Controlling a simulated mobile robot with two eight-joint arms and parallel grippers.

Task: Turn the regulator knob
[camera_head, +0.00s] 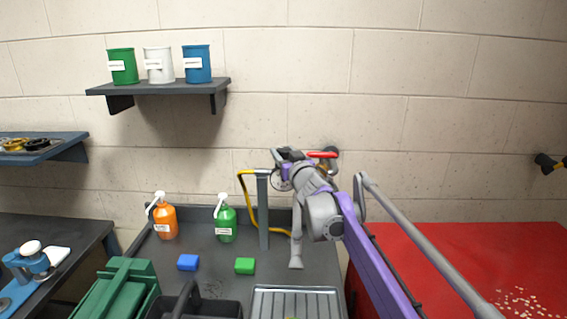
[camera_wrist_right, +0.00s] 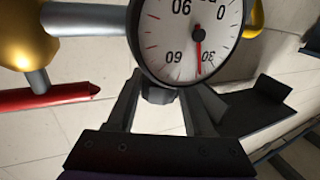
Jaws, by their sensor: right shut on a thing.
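In the right wrist view, a round white gauge (camera_wrist_right: 180,62) with black numbers and a red needle fills the top middle. The needle points down, near the 30 mark. The dark regulator knob (camera_wrist_right: 158,95) sits just below the gauge, mostly hidden by the fingers. My right gripper (camera_wrist_right: 160,103) has its fingers on both sides of the knob and is shut on it. In the head view my right gripper (camera_head: 284,160) is at the wall fitting, and my arm hides the knob there. My left gripper is not in view.
A red valve handle (camera_head: 322,155) sticks out beside my right gripper; it also shows in the wrist view (camera_wrist_right: 45,97). A red table (camera_head: 450,260) stands right.

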